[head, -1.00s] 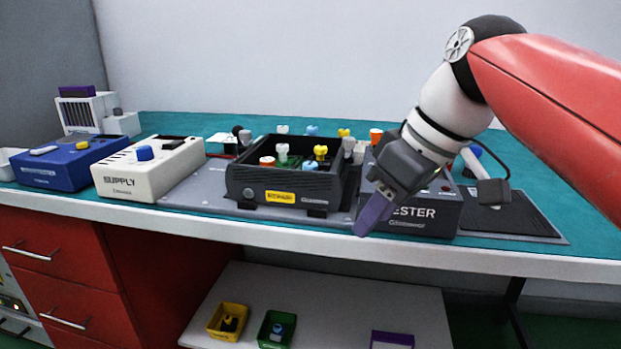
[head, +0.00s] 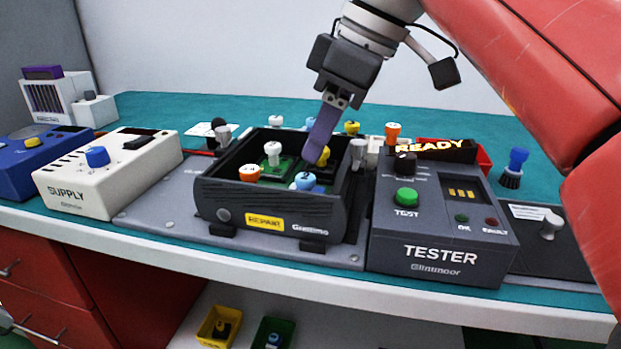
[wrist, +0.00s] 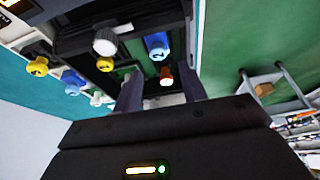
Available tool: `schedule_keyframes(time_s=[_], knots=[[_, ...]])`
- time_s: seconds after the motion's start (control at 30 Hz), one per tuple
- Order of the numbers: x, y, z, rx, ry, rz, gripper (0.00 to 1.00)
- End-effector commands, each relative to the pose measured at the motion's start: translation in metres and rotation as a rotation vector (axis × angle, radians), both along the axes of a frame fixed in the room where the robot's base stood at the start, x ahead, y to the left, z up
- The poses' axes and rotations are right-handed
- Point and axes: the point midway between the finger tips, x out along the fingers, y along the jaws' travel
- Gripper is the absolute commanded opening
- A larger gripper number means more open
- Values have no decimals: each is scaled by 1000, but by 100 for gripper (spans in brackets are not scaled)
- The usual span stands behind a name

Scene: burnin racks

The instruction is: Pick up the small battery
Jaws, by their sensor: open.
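I cannot tell for certain which thing is the small battery. The black box labelled REPAIR (head: 206,200) holds several pieces with knobbed tops: a white one (head: 273,153), an orange one (head: 250,172), a blue one (head: 304,181) and a yellow one (head: 323,157). My gripper (head: 316,152) points down over the right half of this box, close to the yellow knob, which it partly hides. In the wrist view my gripper (wrist: 160,93) has its two purple fingers apart, with a red-orange knob (wrist: 166,74) seen between them and a blue knob (wrist: 157,44) beyond.
The grey TESTER (head: 445,255) with a green button stands right of the box, a READY sign (head: 436,149) behind it. The white SUPPLY unit (head: 110,195) is at left. A yellow bin (head: 219,327) sits on the lower shelf.

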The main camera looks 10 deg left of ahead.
Motion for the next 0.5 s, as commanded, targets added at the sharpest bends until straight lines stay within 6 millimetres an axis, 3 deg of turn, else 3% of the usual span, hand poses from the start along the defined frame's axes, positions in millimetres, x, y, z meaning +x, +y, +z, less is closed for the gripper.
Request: schedule_keyframes(time_s=[0.5], knots=[[4, 19, -64, -1, 2, 2, 42]])
